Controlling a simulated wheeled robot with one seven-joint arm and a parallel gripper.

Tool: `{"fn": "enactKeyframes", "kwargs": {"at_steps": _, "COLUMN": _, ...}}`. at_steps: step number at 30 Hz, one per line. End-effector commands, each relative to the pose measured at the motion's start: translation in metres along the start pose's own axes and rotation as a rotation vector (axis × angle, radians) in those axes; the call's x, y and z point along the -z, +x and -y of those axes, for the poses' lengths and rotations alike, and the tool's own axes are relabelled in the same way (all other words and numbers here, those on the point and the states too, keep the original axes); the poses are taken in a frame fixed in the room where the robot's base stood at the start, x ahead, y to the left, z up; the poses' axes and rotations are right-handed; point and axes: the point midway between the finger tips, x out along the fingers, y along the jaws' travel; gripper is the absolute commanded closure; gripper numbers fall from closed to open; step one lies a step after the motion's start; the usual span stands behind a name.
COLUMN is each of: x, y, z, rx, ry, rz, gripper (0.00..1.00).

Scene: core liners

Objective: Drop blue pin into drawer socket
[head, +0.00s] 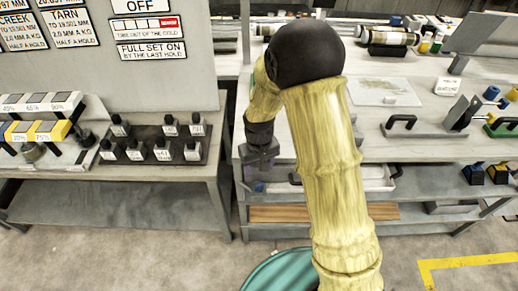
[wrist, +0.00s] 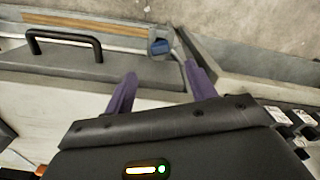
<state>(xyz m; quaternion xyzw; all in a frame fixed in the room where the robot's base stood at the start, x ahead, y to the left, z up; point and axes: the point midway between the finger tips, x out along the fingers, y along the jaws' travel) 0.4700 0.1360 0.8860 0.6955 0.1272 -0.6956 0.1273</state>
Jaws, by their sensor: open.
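My gripper (head: 262,180) hangs in front of the bench, at the left end of the open drawer (head: 372,184). In the wrist view my gripper (wrist: 160,68) has its two purple fingers spread apart, with nothing clamped between them. A small blue piece (wrist: 158,47), which looks like the blue pin, sits just beyond the fingertips at the end of a grey drawer front. It appears to be in a recess there; I cannot tell how deep it sits. A black handle (wrist: 65,42) is on the same grey front. In the head view my arm and gripper hide the pin.
A flat pale board (head: 383,92) and black handles (head: 400,122) are on the right bench. A wooden strip (head: 280,213) lies low under the drawer. A teal round object (head: 280,272) is on the floor.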

Motion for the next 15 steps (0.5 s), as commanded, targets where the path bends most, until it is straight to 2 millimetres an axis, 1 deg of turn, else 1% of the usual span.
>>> {"fn": "enactKeyframes", "kwargs": {"at_steps": 1, "x": 0.001, "y": -0.012, "z": 0.0, "rx": 0.0, "ry": 0.0, "rz": -0.005, "gripper": 0.44}}
{"fn": "enactKeyframes", "kwargs": {"at_steps": 9, "x": 0.001, "y": -0.064, "z": 0.0, "rx": 0.0, "ry": -0.001, "rz": -0.005, "gripper": 0.44}}
{"fn": "enactKeyframes", "kwargs": {"at_steps": 12, "x": 0.001, "y": -0.076, "z": 0.0, "rx": 0.0, "ry": -0.001, "rz": -0.003, "gripper": 0.44}}
{"fn": "enactKeyframes", "kwargs": {"at_steps": 15, "x": 0.0, "y": -0.082, "z": 0.0, "rx": 0.0, "ry": -0.001, "rz": -0.001, "gripper": 0.44}}
